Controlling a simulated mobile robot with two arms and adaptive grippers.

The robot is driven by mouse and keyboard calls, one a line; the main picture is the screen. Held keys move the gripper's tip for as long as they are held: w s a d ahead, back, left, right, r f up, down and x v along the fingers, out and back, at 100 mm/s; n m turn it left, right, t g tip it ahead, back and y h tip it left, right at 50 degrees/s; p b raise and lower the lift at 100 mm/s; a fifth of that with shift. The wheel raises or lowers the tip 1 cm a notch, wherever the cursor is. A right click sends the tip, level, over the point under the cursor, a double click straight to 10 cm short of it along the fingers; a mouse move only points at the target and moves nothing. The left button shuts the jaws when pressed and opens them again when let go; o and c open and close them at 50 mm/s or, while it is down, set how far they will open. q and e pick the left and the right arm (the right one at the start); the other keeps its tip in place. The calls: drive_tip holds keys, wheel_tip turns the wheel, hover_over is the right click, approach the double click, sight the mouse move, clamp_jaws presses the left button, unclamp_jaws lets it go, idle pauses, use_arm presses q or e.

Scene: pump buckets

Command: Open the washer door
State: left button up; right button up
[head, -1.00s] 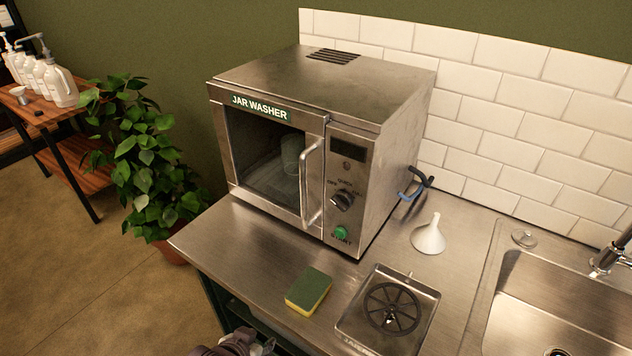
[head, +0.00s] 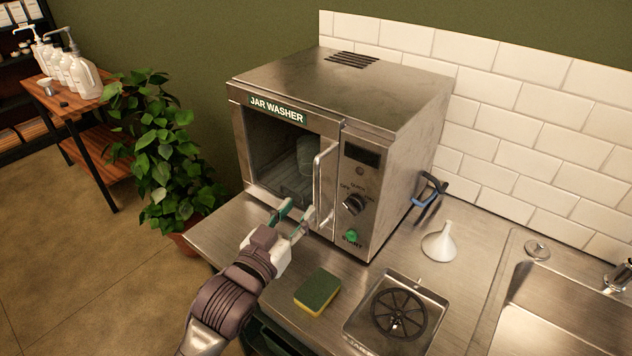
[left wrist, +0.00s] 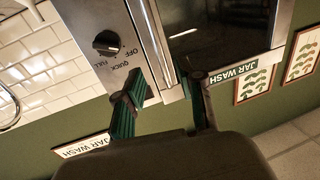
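The jar washer (head: 390,140) is a steel box on the counter. Its glass-fronted door (head: 262,150) looks shut, and a jar (head: 305,155) shows dimly behind the glass. The upright door handle (head: 319,180) is a metal bar at the door's right side. My left gripper (head: 297,211) is open in front of the door, close to the handle's lower end. In the left wrist view, the two green-padded fingers (left wrist: 168,95) are spread apart, and the handle (left wrist: 158,40) lies ahead, between their tips. Contact cannot be told. My right gripper is not in view.
A dial (head: 354,203) and green start button (head: 351,237) sit right of the handle. A sponge (head: 317,292), a rinser (head: 398,312), a white funnel (head: 439,241) and a sink (head: 550,300) are to the right. A plant (head: 160,160) stands left of the counter.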

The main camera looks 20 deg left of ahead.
sight(315, 188)
use_arm(q)
drive_tip(key=w, duration=0.3)
drive_tip(key=w+d+p, duration=0.1)
drive_tip(key=w, duration=0.2)
drive_tip(key=w+p, duration=0.1)
drive_tip(key=w, duration=0.1)
drive_tip(key=shift+w+d, duration=0.2)
drive_tip(key=shift+w, duration=0.2)
clamp_jaws()
